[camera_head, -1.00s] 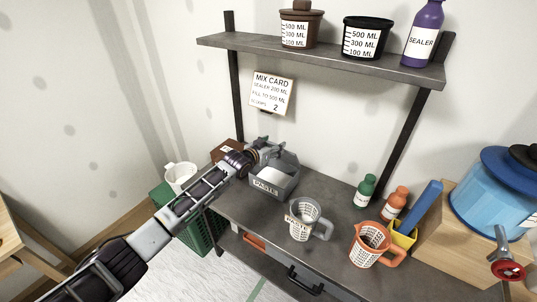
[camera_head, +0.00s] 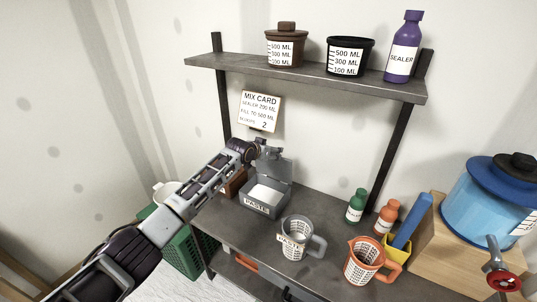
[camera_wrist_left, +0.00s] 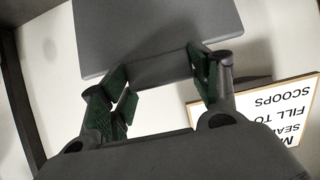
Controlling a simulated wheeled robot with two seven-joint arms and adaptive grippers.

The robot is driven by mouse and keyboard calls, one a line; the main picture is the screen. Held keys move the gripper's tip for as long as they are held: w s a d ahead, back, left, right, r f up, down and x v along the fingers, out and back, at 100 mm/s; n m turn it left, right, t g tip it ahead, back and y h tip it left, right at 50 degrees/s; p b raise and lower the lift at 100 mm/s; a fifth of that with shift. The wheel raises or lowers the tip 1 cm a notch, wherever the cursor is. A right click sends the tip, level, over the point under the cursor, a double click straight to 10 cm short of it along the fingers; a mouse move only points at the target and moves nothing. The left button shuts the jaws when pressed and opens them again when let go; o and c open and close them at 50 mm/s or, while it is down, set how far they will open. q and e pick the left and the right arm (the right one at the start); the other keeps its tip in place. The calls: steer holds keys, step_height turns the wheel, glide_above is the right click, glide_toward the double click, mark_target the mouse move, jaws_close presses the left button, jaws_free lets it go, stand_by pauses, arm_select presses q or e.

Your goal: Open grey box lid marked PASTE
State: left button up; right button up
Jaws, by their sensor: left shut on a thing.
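The grey box marked PASTE (camera_head: 257,211) stands on the grey workbench with its front label facing me. Its lid (camera_head: 277,167) is raised at the back, roughly upright, and white contents (camera_head: 266,194) show inside. My left gripper (camera_head: 268,151) is at the top edge of the lid. In the left wrist view, the grey lid panel (camera_wrist_left: 160,32) fills the upper middle, and my left gripper (camera_wrist_left: 157,78) has its fingers on either side of the lid's grey edge piece. My right gripper is not in view.
A grey measuring cup (camera_head: 296,243) and orange cup (camera_head: 362,262) stand right of the box. Green (camera_head: 356,207) and orange (camera_head: 386,219) bottles are behind them. A shelf (camera_head: 300,76) and mix card (camera_head: 260,110) are above. A brown box (camera_head: 233,183) sits left.

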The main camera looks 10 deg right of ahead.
arm_select(q)
steer(key=shift+w+d+r+g+y, duration=0.3)
steer(key=shift+w+d+g, duration=0.15)
steer(key=shift+w, duration=0.2)
steer(key=shift+w+d+r+g+y, duration=0.25)
steer(key=shift+w+d+g, duration=0.15)
steer(key=shift+w, duration=0.2)
steer(key=shift+w+d, duration=0.1)
steer(key=o, duration=1.3)
steer(key=shift+o, duration=0.8)
steer(key=shift+f, duration=0.25)
steer(key=shift+s, duration=0.2)
steer(key=v, duration=1.2)
steer(key=shift+w, duration=0.1)
